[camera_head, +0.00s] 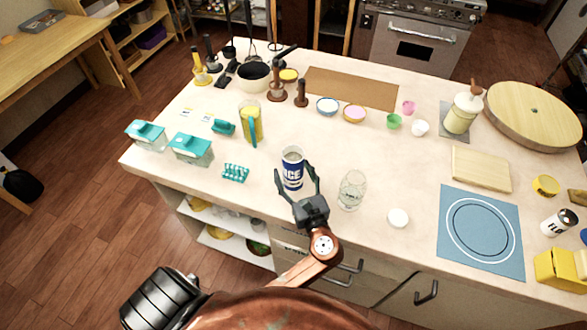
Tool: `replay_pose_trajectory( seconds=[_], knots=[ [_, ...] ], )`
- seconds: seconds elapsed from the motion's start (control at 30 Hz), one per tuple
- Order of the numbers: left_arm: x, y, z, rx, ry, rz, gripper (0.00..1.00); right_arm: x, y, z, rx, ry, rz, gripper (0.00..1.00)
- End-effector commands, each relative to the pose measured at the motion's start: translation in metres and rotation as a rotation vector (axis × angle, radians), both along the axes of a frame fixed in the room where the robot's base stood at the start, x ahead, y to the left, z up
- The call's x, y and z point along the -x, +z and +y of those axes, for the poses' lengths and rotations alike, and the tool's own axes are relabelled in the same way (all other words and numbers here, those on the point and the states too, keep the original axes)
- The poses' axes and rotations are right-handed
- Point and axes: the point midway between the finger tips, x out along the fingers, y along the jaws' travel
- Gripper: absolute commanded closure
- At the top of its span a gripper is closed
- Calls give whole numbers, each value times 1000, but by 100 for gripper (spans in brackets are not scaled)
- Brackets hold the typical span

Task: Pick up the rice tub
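The rice tub (292,160) is a white and dark blue cylinder with "ICE" readable on its label. It stands upright near the front middle of the counter. My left gripper (294,172) reaches in from the front with its fingers spread, one on each side of the tub. Small gaps seem to show between fingertips and tub; I cannot tell whether either finger touches it. The tub's lower part is partly hidden by the gripper. My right gripper is not in view.
A glass jar (352,190) stands close to the right of my gripper. A teal egg-tray-like item (235,173) lies to the left, and a tall yellow container (250,122) stands behind left. A white lid-like disc (398,217) and blue mat (480,255) are further right.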

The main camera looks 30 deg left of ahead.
Motion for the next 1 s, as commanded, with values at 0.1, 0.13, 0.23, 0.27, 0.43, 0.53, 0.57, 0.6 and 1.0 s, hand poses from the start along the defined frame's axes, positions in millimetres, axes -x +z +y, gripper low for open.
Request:
replay_pose_trajectory(
  seconds=[0.1, 0.13, 0.23, 0.27, 0.43, 0.53, 0.57, 0.6, 1.0],
  knots=[
    [0, 0, 0, 0, 0, 0, 47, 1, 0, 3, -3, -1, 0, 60],
    [0, 0, 0, 0, 1, 0, 49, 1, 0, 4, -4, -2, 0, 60],
    [0, 0, 0, 0, 1, 0, 56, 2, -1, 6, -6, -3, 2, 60],
    [0, 0, 0, 0, 1, 0, 58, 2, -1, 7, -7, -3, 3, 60],
    [0, 0, 0, 0, 1, 0, 70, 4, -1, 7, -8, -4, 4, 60],
    [0, 0, 0, 0, 1, 0, 77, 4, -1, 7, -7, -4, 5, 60],
    [0, 0, 0, 0, 1, 0, 79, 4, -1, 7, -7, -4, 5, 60],
    [0, 0, 0, 0, 1, 0, 81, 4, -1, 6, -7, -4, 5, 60],
    [0, 1, 0, -1, 0, -2, 90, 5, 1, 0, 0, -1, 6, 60]
  ],
)
